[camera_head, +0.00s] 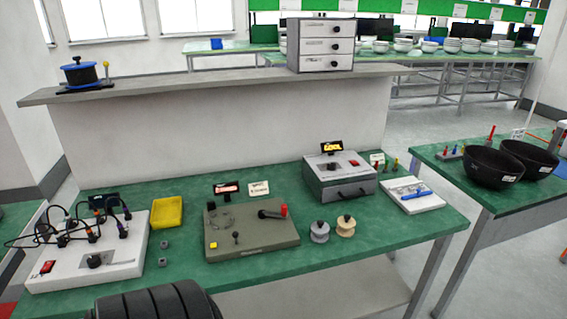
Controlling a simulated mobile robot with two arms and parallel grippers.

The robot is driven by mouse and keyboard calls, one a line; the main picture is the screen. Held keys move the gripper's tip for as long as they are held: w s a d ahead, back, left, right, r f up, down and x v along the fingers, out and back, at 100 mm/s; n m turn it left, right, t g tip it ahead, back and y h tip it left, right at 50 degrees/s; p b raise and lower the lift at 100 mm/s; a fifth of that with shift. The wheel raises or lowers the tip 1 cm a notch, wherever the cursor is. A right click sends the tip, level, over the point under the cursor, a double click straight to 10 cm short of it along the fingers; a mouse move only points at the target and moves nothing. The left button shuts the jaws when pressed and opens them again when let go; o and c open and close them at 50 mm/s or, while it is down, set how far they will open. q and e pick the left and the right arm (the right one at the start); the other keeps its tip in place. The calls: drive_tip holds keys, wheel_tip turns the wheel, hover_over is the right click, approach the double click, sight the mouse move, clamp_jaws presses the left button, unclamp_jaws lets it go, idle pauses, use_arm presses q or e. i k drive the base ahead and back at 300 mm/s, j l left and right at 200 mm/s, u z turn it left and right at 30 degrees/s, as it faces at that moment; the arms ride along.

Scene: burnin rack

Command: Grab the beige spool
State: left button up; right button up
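The beige spool (345,227) stands upright near the front edge of the green workbench (385,238), right of its middle. It has a dark knob or pin at its top centre. A similar grey spool (319,232) stands close to its left, and I cannot tell whether the two touch. Neither of my grippers shows in the head view. A black ribbed part at the bottom left looks like part of my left arm, with no fingers visible.
Left of the spools is a grey-green device (250,243) with a lever. Behind them is a grey box with a display (339,180). A white tray (413,196) with a blue tool lies to the right. Black bowls (490,168) stand on the right table. Bench around the spools' front and right is clear.

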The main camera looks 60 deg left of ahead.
sight(346, 223)
drive_tip(key=u, duration=1.45)
